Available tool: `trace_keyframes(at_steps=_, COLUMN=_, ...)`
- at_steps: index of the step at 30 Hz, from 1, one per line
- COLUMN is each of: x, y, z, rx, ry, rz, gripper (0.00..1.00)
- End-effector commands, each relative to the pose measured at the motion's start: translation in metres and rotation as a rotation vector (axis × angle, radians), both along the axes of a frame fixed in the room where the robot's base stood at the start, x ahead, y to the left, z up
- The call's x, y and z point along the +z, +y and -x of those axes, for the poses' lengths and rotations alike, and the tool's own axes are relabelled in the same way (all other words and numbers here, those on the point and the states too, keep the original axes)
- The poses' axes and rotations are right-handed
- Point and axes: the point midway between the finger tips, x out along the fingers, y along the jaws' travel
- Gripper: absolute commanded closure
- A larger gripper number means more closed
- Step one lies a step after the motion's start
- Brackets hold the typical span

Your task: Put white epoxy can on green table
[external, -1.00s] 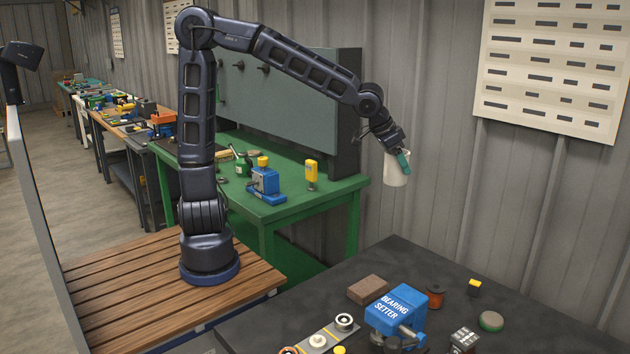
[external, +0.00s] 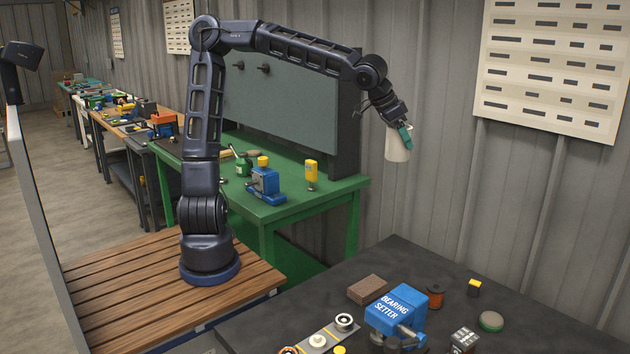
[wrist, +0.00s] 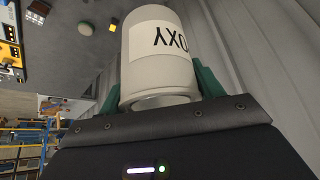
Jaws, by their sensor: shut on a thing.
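The white epoxy can (external: 396,149) is held in the air by my gripper (external: 404,137), between the green table and the dark bench. In the wrist view the can (wrist: 155,75) sits between two green fingers of my gripper (wrist: 155,92), and part of its label, "OXY", shows upside down. My gripper is shut on it. The green table (external: 283,213) stands behind and to the left of the can, with its front right top area bare.
On the green table are a blue device (external: 264,184), a yellow tool (external: 311,174) and a green can (external: 243,165). A dark panel (external: 285,100) rises at its back. The dark bench (external: 400,260) holds a blue bearing setter (external: 397,308), a brown block (external: 367,289) and small parts.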

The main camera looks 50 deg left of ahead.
Motion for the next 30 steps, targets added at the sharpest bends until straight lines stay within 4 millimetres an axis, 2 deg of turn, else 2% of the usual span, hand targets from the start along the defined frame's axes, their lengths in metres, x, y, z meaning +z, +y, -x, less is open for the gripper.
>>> trace_keyframes(at_steps=9, x=0.040, y=0.001, z=-0.002, rx=0.001, ry=0.001, rz=0.004, gripper=0.69)
trace_keyframes(at_steps=16, x=0.044, y=0.038, z=-0.042, rx=0.074, ry=-0.001, rz=0.010, gripper=0.69)
trace_keyframes(at_steps=23, x=0.049, y=0.091, z=-0.092, rx=0.167, ry=-0.002, rz=0.019, gripper=0.69)
trace_keyframes(at_steps=30, x=0.055, y=0.176, z=-0.150, rx=0.295, ry=-0.005, rz=0.028, gripper=0.69)
